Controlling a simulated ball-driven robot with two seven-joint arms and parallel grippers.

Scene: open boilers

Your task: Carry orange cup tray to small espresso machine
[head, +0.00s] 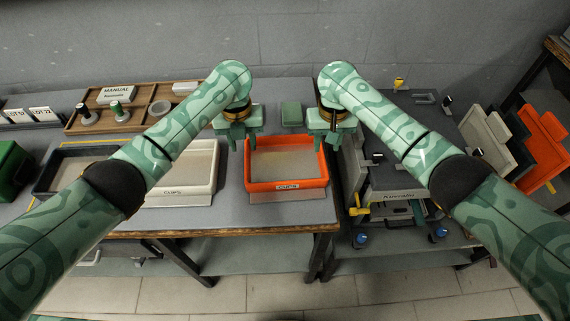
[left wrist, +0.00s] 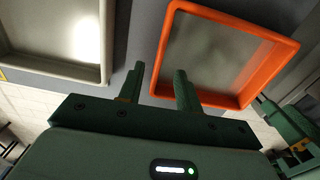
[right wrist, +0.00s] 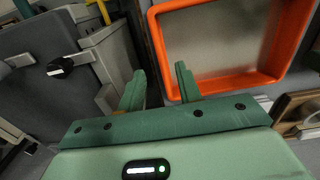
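The orange cup tray (head: 287,183) sits on the grey table, empty, with a "CUPS" label on its front wall. It also shows in the left wrist view (left wrist: 240,98) and the right wrist view (right wrist: 222,84). My left gripper (head: 241,143) is open and empty at the tray's left edge, above it. My right gripper (head: 328,143) is open and empty near the tray's right edge, above it. No finger visibly grips a wall. The small espresso machine (head: 392,195), labelled "Kuromatic", stands right of the tray, partly hidden by my right arm.
A white cup tray (head: 180,200) stands left of the orange one, with a dark tray (head: 50,178) beyond it. A wooden tray (head: 150,97) with tampers and a "MANUAL" box lies behind. A small green block (head: 292,113) sits behind the orange tray. Upright panels (head: 540,150) stand far right.

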